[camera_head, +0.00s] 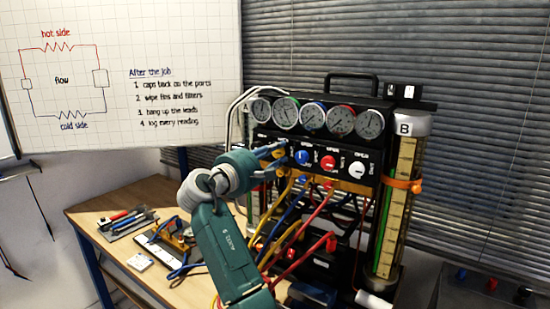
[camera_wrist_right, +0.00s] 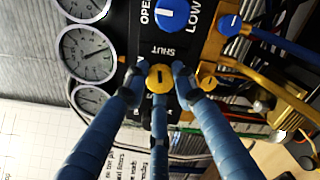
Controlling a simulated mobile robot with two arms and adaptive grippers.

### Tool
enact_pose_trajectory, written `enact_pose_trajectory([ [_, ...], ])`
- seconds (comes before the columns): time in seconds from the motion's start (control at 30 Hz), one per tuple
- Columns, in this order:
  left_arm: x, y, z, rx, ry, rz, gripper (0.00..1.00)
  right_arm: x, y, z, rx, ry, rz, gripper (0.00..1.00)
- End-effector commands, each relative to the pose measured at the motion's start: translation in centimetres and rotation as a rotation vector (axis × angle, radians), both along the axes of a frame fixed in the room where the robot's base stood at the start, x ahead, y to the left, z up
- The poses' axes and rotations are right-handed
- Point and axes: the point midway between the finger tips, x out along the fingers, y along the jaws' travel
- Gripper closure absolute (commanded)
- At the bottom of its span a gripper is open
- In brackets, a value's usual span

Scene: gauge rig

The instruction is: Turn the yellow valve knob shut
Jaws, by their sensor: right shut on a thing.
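The yellow valve knob (camera_wrist_right: 160,78) sits on the black panel, with a dark mark across its face. My right gripper (camera_wrist_right: 158,84) has its blue fingers closed around the knob. A white SHUT label (camera_wrist_right: 163,51) is on the panel just above the knob in the wrist view; I cannot tell for sure which knob it belongs to. In the head view my right gripper (camera_head: 276,150) reaches the left end of the valve row and mostly hides the yellow knob. My left gripper is not in view.
The gauge rig has several round gauges (camera_head: 313,116) above the valves. A blue knob (camera_head: 302,157), red knob (camera_head: 328,162) and white knob (camera_head: 357,170) stand to the right. Coloured hoses (camera_head: 300,225) hang below. Tools (camera_head: 128,220) lie on the wooden bench (camera_head: 95,206) at left.

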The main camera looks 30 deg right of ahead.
Motion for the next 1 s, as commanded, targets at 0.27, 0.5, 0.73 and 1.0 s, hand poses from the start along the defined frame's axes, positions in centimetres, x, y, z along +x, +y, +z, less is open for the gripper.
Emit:
enact_pose_trajectory([
  [0.27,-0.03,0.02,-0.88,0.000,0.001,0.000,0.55,-0.03,0.00,-0.20,0.057,-0.132,-0.002,1.00],
  [0.5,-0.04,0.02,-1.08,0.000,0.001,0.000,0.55,-0.03,0.00,-0.20,0.077,-0.179,-0.002,1.00],
  [0.73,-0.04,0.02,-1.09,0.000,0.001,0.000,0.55,-0.03,0.00,-0.19,0.082,-0.187,-0.002,1.00],
  [1.0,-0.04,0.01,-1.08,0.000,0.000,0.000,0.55,-0.03,0.00,-0.22,0.081,-0.186,-0.002,0.64],
])
